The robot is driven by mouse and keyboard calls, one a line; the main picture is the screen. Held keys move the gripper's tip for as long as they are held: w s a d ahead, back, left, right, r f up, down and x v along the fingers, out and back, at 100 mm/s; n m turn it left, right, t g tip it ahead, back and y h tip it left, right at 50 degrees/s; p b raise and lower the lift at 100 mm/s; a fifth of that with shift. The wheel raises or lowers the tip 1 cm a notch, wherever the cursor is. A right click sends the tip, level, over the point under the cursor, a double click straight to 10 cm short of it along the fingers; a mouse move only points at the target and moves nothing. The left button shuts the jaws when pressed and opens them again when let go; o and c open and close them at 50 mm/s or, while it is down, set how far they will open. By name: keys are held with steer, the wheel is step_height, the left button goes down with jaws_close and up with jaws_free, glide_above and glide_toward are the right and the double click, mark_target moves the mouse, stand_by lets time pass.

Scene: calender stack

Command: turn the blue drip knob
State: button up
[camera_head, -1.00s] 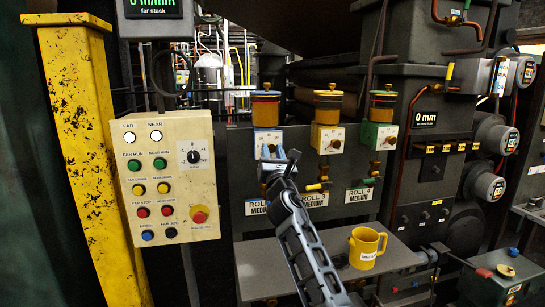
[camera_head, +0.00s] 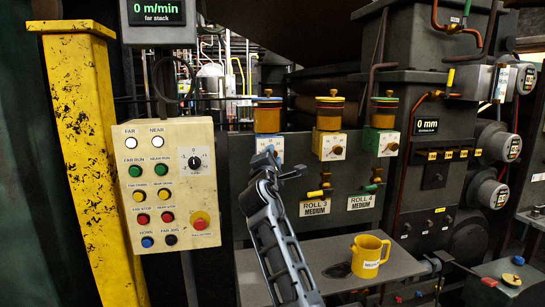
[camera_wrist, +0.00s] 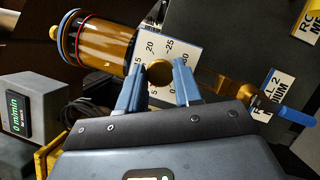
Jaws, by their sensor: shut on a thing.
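The blue-marked drip unit is a blue-rimmed amber cup (camera_head: 267,115) above a pale dial plate with blue edging. In the wrist view the cup (camera_wrist: 100,38) lies at upper left beside the white numbered dial plate (camera_wrist: 180,50). The round brass drip knob (camera_wrist: 159,72) sits at the middle of the dial. My gripper (camera_wrist: 158,78) has its two blue fingertips on either side of the knob and is shut on it. In the head view my gripper (camera_head: 272,164) is in front of the blue unit and hides the knob.
A blue-handled valve (camera_wrist: 297,117) is close to my right fingertip side. Yellow (camera_head: 330,112) and green (camera_head: 383,112) drip units stand to the right. A yellow mug (camera_head: 367,255) stands on the shelf (camera_head: 315,275) below. A button panel (camera_head: 170,185) is at left.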

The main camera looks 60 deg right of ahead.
steer(key=m+y+p, duration=0.3)
steer(key=m+p, duration=0.1)
steer(key=m, duration=0.2)
steer(key=m+t+y+p, duration=0.1)
steer(key=m+y+p, duration=0.2)
steer(key=m+p, duration=0.2)
steer(key=m+t+y+p, duration=0.1)
steer(key=m+y+p, duration=0.2)
steer(key=m, duration=0.6)
steer(key=shift+s+d+r+p, duration=0.25)
steer(key=shift+s+r+p, duration=0.1)
steer(key=shift+p, duration=0.4)
steer(key=m+t+y, duration=0.1)
steer(key=m+t, duration=0.1)
steer(key=shift+m, duration=0.4)
steer(key=shift+d+f+m+t+y, duration=0.15)
steer(key=shift+m+t+y, duration=0.15)
steer(key=shift+m+t, duration=0.6)
steer(key=shift+m, duration=0.4)
steer(key=o, duration=1)
